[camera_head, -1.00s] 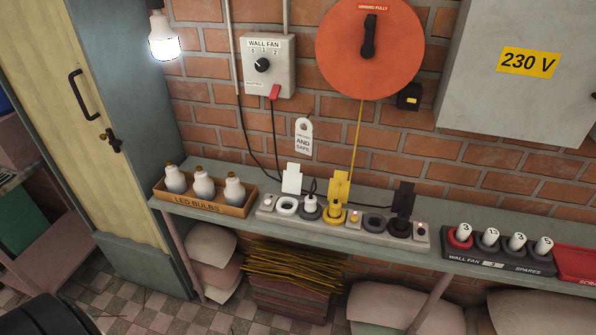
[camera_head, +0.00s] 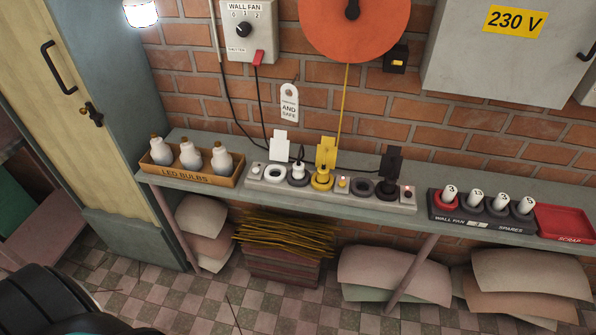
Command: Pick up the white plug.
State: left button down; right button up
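The white plug (camera_head: 298,170) stands upright in a dark round socket of the grey power strip (camera_head: 405,205) on the shelf. A white tag (camera_head: 280,147) stands behind it to the left, over an empty white-ringed socket (camera_head: 275,174). The yellow plug (camera_head: 321,176) sits just to its right with a yellow tag (camera_head: 326,151) behind it. A black plug (camera_head: 387,184) with a dark tag is near the strip's right end. Neither gripper is in view. A dark ribbed part, probably mine, shows at the bottom left.
The narrow shelf (camera_head: 222,196) also holds an LED bulb box (camera_head: 208,180) at left, a dark tray of white fuses (camera_head: 450,219) and a red scrap tray (camera_head: 565,222) at right. A dark cable hangs down the wall behind the strip. A cabinet (camera_head: 130,130) stands at left.

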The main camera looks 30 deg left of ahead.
aim_at(298, 173)
jog(key=i, duration=0.5)
jog(key=i+u, duration=0.35)
jog(key=i+l+u, duration=0.15)
jog(key=i+u, duration=0.25)
jog(key=i+l+u, duration=0.2)
jog(key=u, duration=0.15)
